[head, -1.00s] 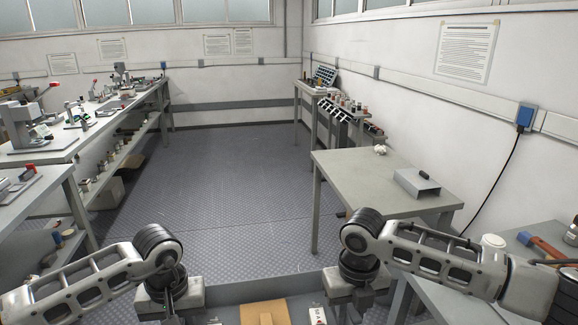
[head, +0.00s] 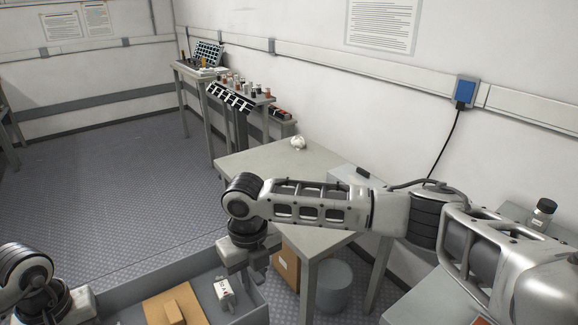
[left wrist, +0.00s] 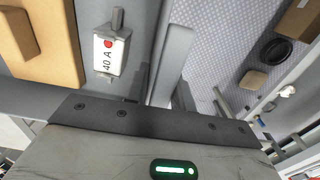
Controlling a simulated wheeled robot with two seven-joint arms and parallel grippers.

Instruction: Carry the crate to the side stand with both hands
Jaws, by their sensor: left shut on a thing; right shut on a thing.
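The grey crate (head: 180,275) is at the bottom of the head view, close in front of me, its near part cut off. Inside lie a tan block on a flat tan piece (head: 174,307) and a white fuse (head: 224,292), marked 40 A in the left wrist view (left wrist: 111,52). My right gripper (head: 256,268) is shut on the crate's right side. My left gripper (head: 80,308) is shut on the crate's left side, partly cut off by the frame edge. A grey-topped table (head: 250,165), likely the side stand, stands ahead to the right, partly hidden by my right arm.
A white crumpled lump (head: 298,143) and a grey bracket-like piece (head: 345,176) are on that table. A cardboard box (head: 286,266) and a grey bin (head: 333,286) stand below it. Racks (head: 232,97) line the wall beyond. The floor (head: 90,195) at left is clear.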

